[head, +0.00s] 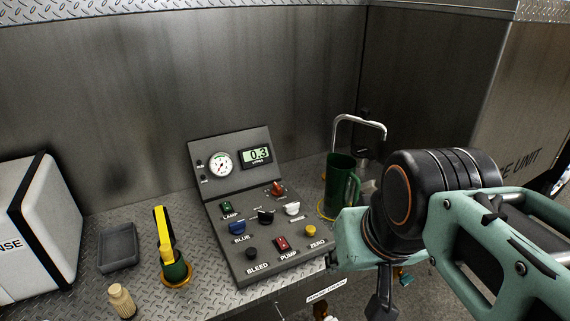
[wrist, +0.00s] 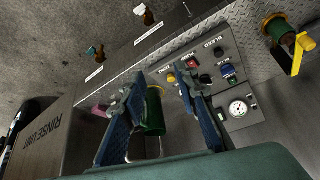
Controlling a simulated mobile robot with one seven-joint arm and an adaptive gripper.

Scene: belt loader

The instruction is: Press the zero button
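The zero button is a yellow round button (head: 310,230) above the ZERO label, at the front right of the grey control panel (head: 225,252). It also shows as a yellow spot in the wrist view (wrist: 171,77), between my fingertips. My gripper (wrist: 162,82) is open with nothing between its fingers, and the button lies beyond the tips, apart from them as far as I can tell. In the head view my arm is right of the panel and its fingertips are not clear. The panel's display (head: 257,156) reads 0.3.
The red pump switch (head: 281,243), black bleed button (head: 251,253) and white knob (head: 292,208) are near the zero button. A yellow-handled valve (head: 165,237) stands left.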

